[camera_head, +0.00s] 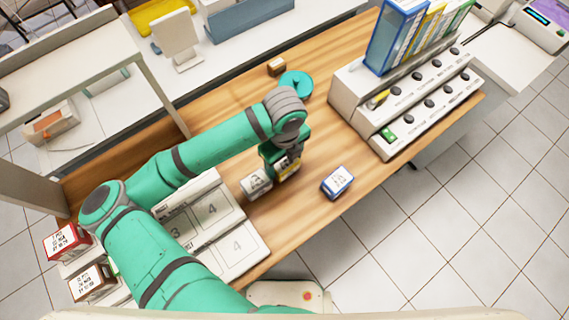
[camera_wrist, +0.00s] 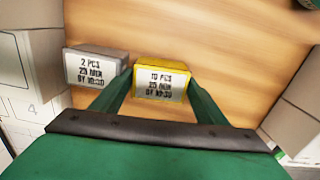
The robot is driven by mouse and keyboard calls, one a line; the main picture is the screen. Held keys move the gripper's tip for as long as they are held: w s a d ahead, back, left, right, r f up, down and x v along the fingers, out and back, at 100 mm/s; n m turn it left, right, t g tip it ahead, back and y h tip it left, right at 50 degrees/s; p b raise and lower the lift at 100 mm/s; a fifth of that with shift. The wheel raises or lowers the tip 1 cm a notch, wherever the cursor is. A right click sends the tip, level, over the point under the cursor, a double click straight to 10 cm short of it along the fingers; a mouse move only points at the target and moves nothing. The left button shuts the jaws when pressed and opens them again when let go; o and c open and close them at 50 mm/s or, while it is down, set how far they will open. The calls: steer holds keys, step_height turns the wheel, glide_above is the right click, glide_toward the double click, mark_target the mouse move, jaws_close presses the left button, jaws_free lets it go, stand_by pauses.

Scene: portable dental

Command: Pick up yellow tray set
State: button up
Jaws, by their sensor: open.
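The yellow tray set (camera_wrist: 162,80) is a small box with a yellow edge and a white label reading 10 PCS, 20 MIN. It stands on the wooden table. My gripper (camera_wrist: 160,92) is open, with one finger at each side of the yellow box; I cannot tell whether they touch it. In the head view my gripper (camera_head: 281,158) hides part of the yellow box (camera_head: 288,170). A grey-edged box (camera_wrist: 95,66) labelled 2 PCS stands close to its left, beside the left finger. It also shows in the head view (camera_head: 256,183).
A blue-edged box (camera_head: 337,182) lies to the right. A numbered white rack (camera_head: 225,232) stands at the left, with red (camera_head: 66,241) and brown (camera_head: 91,281) boxes beyond it. A white control unit (camera_head: 400,105) stands at the right.

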steer(key=shift+f, duration=0.25)
steer(key=c, duration=0.8)
steer(key=shift+c, duration=0.2)
